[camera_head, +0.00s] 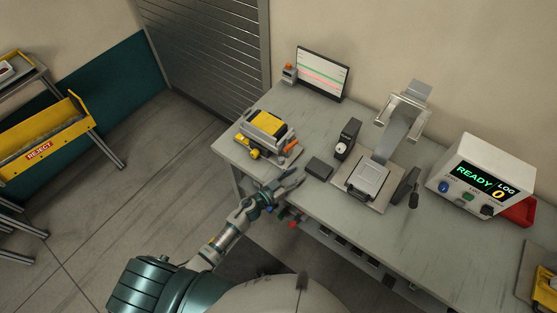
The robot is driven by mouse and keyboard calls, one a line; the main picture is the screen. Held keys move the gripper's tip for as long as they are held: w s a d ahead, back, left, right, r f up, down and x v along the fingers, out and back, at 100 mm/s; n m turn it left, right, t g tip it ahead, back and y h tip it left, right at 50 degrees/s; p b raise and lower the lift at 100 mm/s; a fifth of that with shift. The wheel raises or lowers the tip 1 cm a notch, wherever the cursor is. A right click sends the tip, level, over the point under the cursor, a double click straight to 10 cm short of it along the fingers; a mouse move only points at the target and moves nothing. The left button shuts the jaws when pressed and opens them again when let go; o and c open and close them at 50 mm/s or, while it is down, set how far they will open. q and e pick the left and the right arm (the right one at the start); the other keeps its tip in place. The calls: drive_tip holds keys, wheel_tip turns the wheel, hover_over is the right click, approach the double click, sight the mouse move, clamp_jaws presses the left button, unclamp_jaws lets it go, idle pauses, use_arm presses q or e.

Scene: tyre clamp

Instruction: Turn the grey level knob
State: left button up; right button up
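A white control box (487,163) stands at the right on the table. Its screen reads "READY", "LOG" and "0". On its front are a blue knob (443,187), a small green control (467,197) and a dark grey knob (488,210). The labels are too small to read, so I cannot confirm which is the level knob. My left gripper (291,180) is at the table's front edge, well left of the box and touching none of these controls. Its two fingers are apart with nothing between them. My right gripper is not in view.
A metal clamp fixture (368,178) and a black unit with a pale dial (347,138) stand between my gripper and the box. A yellow-and-grey device (266,128) is at the left, a monitor (322,74) behind. A red tray (519,211) is beside the box.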

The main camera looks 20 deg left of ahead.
sight(317, 200)
use_arm(q)
drive_tip(key=shift+s+d+p, duration=0.2)
drive_tip(key=shift+s+d, duration=0.2)
drive_tip(key=shift+d, duration=0.35)
drive_tip(key=shift+s+d+p, duration=0.15)
drive_tip(key=shift+s+d, duration=0.25)
drive_tip(key=shift+d, duration=0.35)
drive_tip(key=shift+s+d, duration=0.35)
drive_tip(key=shift+d, duration=0.25)
drive_tip(key=shift+s+d, duration=0.3)
drive_tip(key=shift+d, duration=0.25)
drive_tip(key=shift+s+d+p, duration=0.1)
drive_tip(key=shift+s+d, duration=0.35)
drive_tip(key=shift+d, duration=0.4)
drive_tip(key=shift+s+d+p, duration=0.1)
drive_tip(key=shift+s+d, duration=0.4)
drive_tip(key=shift+d, duration=0.35)
drive_tip(key=shift+s+d+p, duration=0.1)
drive_tip(key=shift+s+d, duration=0.35)
drive_tip(key=shift+d, duration=0.4)
drive_tip(key=shift+s+a, duration=0.2)
drive_tip(key=shift+s, duration=0.05)
drive_tip(key=v, duration=1.1)
